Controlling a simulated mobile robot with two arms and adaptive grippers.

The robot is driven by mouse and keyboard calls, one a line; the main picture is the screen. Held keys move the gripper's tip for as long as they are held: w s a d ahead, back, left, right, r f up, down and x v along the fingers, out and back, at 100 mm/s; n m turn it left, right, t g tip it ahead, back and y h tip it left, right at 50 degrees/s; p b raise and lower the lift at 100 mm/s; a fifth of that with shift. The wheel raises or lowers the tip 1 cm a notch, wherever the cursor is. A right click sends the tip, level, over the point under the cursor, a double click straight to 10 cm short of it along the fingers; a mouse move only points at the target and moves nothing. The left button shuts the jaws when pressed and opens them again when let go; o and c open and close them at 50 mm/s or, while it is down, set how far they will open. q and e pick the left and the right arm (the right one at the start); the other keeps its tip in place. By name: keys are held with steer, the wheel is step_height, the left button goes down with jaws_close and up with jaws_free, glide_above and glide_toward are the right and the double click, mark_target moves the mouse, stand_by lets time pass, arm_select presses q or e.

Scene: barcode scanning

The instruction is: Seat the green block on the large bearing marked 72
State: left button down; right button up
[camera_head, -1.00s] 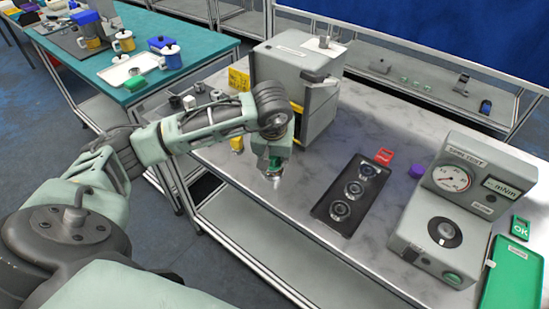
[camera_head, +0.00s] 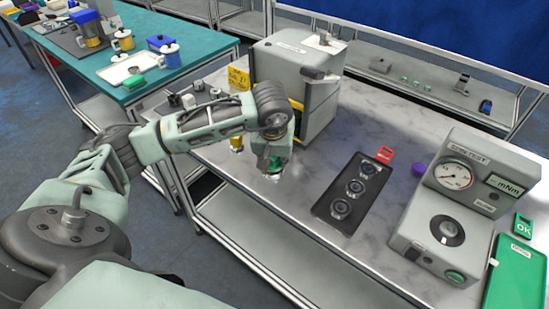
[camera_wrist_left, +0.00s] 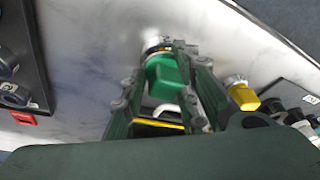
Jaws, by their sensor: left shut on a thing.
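My left gripper (camera_head: 273,163) hangs low over the marble-topped bench, in front of the grey cabinet, and is shut on the green block (camera_wrist_left: 165,76). In the left wrist view the block sits between the fingers. A shiny metal ring-shaped part (camera_wrist_left: 157,44) shows at its far end; it cannot be told whether they are joined or merely close. Three bearings lie in a dark tray (camera_head: 325,207) to the right of the gripper: far (camera_head: 368,168), middle (camera_head: 355,187) and near (camera_head: 341,208). Their size marks are not legible. My right gripper is not in view.
A grey box-shaped machine (camera_head: 290,75) stands behind the gripper. A yellow piece (camera_head: 236,143) is close to its left. A gauge tester (camera_head: 450,200) stands right. Bare bench lies between gripper and tray.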

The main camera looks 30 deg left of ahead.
arm_select(q)
steer(key=shift+f, duration=0.15)
steer(key=shift+f+b, duration=0.2)
steer(key=shift+b, duration=0.2)
steer(key=c, duration=1.3)
jaws_free()
steer(key=o, duration=0.4)
steer(key=shift+c, duration=0.2)
steer(key=shift+r, duration=0.1)
